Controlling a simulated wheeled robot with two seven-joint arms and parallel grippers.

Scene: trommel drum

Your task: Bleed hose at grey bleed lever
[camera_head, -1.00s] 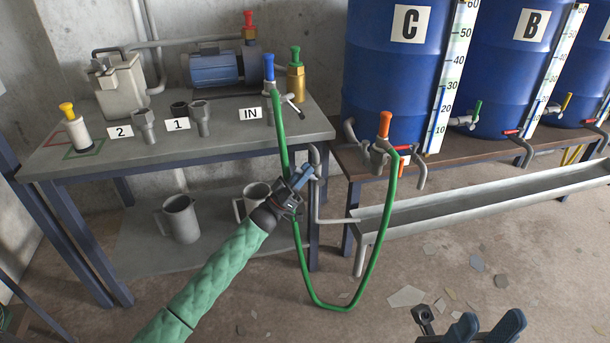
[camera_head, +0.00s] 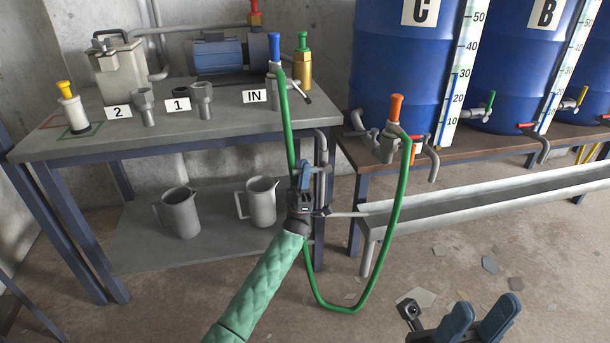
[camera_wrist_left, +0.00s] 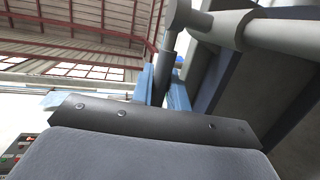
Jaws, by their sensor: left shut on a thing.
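The green hose (camera_head: 318,292) hangs in a loop from the blue-topped coupling (camera_head: 275,48) beside the IN label to the orange-topped coupling (camera_head: 395,108) below drum C. My left gripper (camera_head: 302,176) is at the grey pipe (camera_head: 321,147) by the bench's front right corner. Its blue fingers are shut on a grey rod, seemingly the bleed lever (camera_wrist_left: 162,75), in the left wrist view. In the head view the gripper and hose largely hide the lever. My right gripper (camera_head: 487,307) is at the bottom right, fingers apart and empty.
The grey bench (camera_head: 190,133) carries a pump (camera_head: 220,57), fittings and a yellow-topped bottle (camera_head: 72,108). Two jugs stand on its lower shelf. A metal trough (camera_head: 480,205) runs along the right, before the blue drums (camera_head: 405,75).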

